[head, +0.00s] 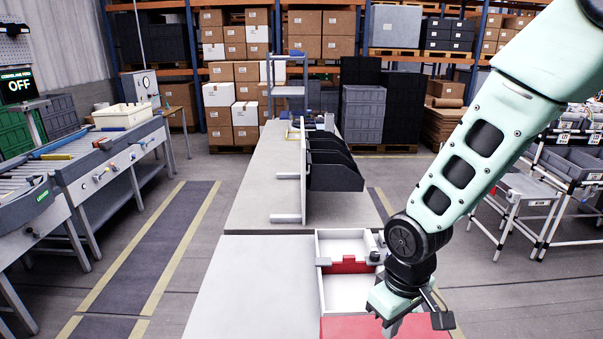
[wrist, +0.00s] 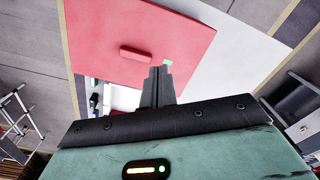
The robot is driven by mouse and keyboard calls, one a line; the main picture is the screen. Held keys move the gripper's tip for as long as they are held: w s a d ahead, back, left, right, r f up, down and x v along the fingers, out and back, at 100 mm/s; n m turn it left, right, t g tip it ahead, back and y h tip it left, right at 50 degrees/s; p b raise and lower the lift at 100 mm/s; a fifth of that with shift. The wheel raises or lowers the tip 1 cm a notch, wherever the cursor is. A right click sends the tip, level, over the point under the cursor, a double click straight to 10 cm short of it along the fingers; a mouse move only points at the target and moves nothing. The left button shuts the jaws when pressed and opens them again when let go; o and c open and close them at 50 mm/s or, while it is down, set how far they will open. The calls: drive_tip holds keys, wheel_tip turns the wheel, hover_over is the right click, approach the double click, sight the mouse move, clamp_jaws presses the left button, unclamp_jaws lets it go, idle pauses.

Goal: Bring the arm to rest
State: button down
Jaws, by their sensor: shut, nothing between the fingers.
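My gripper (head: 390,328) hangs from my arm at the lower right of the head view, over the front end of the workbench. In the wrist view the two fingers (wrist: 158,74) are together, with nothing held between them. They point at a red surface (wrist: 120,25), which also shows at the bottom of the head view (head: 350,328). A red block-like piece (wrist: 138,54) lies on that surface. A small pale green patch (wrist: 168,63) shows just beyond the fingertips; I cannot tell what it is.
A white tray with a red divider (head: 323,290) lies beside my gripper. A roller conveyor (head: 75,165) is at left. The bench top left of the tray is bare.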

drive_tip(key=s+a+r+b, duration=0.1)
drive_tip(key=s+r+b, duration=0.1)
drive_tip(key=s, duration=0.6)
drive_tip(key=s+a+r+n+b, duration=0.1)
drive_tip(key=s+r+b, duration=0.2)
drive_tip(key=s, duration=0.5)
drive_tip(key=shift+a+b, duration=0.25)
drive_tip(key=shift+b, duration=0.35)
drive_tip(key=shift+r, duration=0.1)
